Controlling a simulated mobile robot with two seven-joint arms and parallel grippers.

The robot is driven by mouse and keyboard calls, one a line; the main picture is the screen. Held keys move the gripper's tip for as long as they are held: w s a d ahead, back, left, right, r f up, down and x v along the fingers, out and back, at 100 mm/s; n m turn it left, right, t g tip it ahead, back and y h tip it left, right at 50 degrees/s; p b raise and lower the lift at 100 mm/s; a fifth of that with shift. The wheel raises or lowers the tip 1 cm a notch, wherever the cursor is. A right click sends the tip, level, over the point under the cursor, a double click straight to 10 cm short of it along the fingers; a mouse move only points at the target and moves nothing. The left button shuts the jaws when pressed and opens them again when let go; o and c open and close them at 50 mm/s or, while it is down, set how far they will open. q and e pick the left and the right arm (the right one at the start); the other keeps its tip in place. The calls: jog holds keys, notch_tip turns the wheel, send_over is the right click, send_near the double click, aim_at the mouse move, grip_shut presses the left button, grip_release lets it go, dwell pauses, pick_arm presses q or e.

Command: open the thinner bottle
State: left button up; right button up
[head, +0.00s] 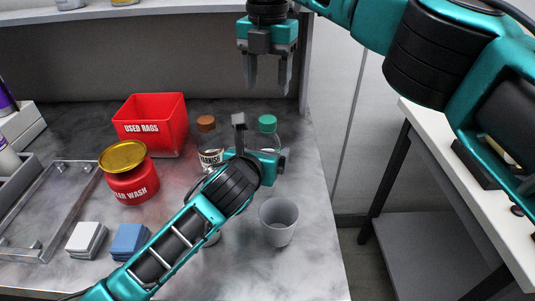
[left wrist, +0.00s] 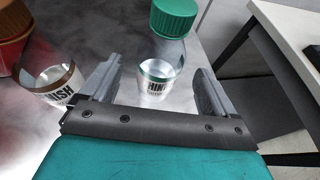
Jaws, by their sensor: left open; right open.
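The thinner bottle is clear with a green cap (head: 267,124) and stands on the bench, its lower part hidden by my left arm. In the left wrist view its green cap (left wrist: 174,17) and its green-edged label (left wrist: 160,77), partly reading "HINN", show. My left gripper (head: 262,143) is open, with the bottle seen between its fingers (left wrist: 157,88); I cannot tell whether they touch it. My right gripper (head: 267,78) is open and empty, pointing down above the green cap. A brown-capped bottle (head: 207,126), with a label ending in "NISH" (left wrist: 55,85), stands to the left.
A grey cup (head: 278,219) stands in front. A red used-rags bin (head: 152,122), a red wash can (head: 132,178), white blocks (head: 87,238) and blue blocks (head: 129,240) are at left. A white table (head: 440,135) stands across a gap at right.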

aim_at(267, 148)
pick_arm(q)
jog(key=shift+x, duration=2.05)
jog(key=shift+c, duration=0.4)
grip_shut()
pick_arm(e)
jog(key=m, duration=0.8)
jog(key=shift+m, duration=0.3)
jog(key=m, duration=0.9)
jog(key=shift+m, duration=0.3)
jog(key=shift+f, duration=4)
